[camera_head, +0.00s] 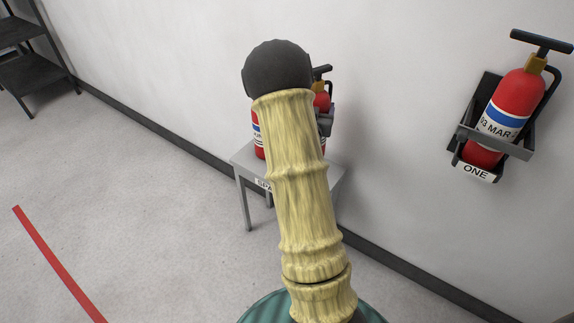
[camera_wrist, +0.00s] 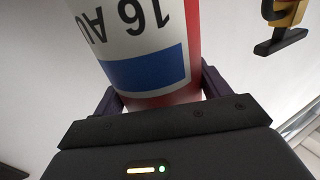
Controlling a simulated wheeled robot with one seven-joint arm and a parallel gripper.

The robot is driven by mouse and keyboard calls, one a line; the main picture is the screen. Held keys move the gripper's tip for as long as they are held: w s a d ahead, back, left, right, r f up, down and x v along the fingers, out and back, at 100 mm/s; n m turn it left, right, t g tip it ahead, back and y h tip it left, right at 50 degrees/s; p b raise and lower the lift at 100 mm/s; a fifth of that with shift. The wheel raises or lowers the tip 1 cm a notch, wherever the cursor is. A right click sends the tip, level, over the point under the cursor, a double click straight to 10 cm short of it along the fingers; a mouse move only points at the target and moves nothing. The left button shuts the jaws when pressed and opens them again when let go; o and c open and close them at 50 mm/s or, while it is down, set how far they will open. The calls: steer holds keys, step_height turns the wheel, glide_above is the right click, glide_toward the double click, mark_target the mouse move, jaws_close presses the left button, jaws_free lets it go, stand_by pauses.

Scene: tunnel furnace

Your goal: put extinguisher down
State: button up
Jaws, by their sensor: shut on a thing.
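My gripper (camera_wrist: 160,92) is shut on a red extinguisher (camera_wrist: 150,62). Its white label with a blue band reads "16 AU" upside down in the wrist view, and the fingers grip the sides of its body. In the head view my arm hides most of the gripper. Red extinguisher parts show left (camera_head: 257,142) and right of my arm, above a small grey table (camera_head: 240,163) with a partly hidden "SPA" label. I cannot tell whether they belong to one extinguisher or two, or whether the held one touches the table.
Another extinguisher (camera_head: 516,95) marked "03 MAR" sits in a dark wall bracket (camera_head: 520,149) labelled "ONE" at right. The wrist view shows a separate black handle (camera_wrist: 281,41) at upper right. A dark shelf (camera_head: 40,74) stands far left. The floor at left is clear, with a red line.

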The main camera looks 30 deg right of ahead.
steer(key=shift+r, duration=0.25)
step_height(320, 180, down, 6)
steer(key=b, duration=0.1)
steer(key=shift+b, duration=0.3)
steer(key=shift+f, duration=0.15)
step_height(320, 180, down, 3)
steer(key=shift+d+f+b, duration=0.15)
steer(key=shift+f+b, duration=0.05)
steer(key=shift+b, duration=0.3)
steer(key=shift+f, duration=0.25)
steer(key=o, duration=2.1)
steer(key=shift+f, duration=0.2)
steer(key=shift+c, duration=0.2)
